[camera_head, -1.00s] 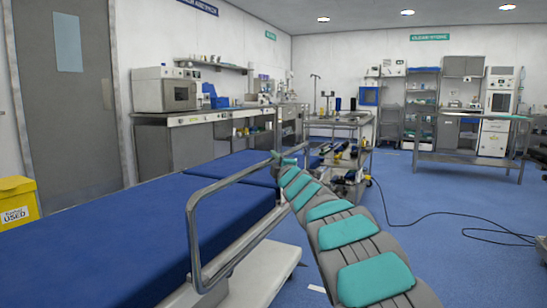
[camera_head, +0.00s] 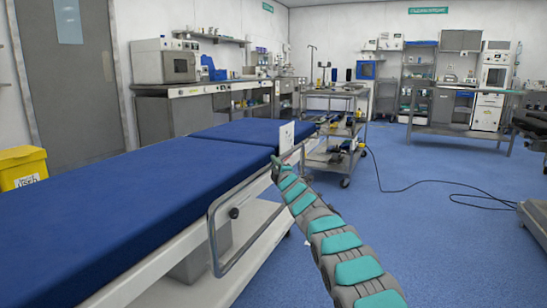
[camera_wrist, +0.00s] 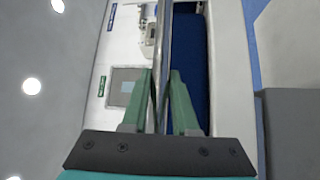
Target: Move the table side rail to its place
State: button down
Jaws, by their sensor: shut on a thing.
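The side rail (camera_head: 213,240) is a grey metal loop along the right side of the operating table (camera_head: 110,205), which has a blue mattress. Its near end hangs below the mattress top, beside the pale table frame. My gripper (camera_head: 278,168) is at the rail's upper bar toward the far end. In the wrist view, the green fingers (camera_wrist: 163,78) stand on both sides of the rail's bar (camera_wrist: 164,45) and are shut on it. The fingertips are small in the head view, and I cannot tell whether the rail touches the table frame.
A dark knob (camera_head: 234,212) and a white plate (camera_head: 287,138) are on the table's side. A metal trolley (camera_head: 335,150) with tools stands beyond the far end. A black cable (camera_head: 400,215) lies on the blue floor (camera_head: 430,260). Floor right of my arm is mostly clear.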

jog(key=shift+f+b, duration=0.6)
jog(key=shift+f, duration=0.85)
jog(key=shift+w+f, duration=0.1)
jog(key=shift+f, duration=0.05)
jog(key=c, duration=0.7)
grip_release()
jog(key=b+v, duration=0.4)
jog(key=v, duration=0.3)
jog(key=shift+s+d, duration=0.15)
jog(key=shift+s, duration=0.25)
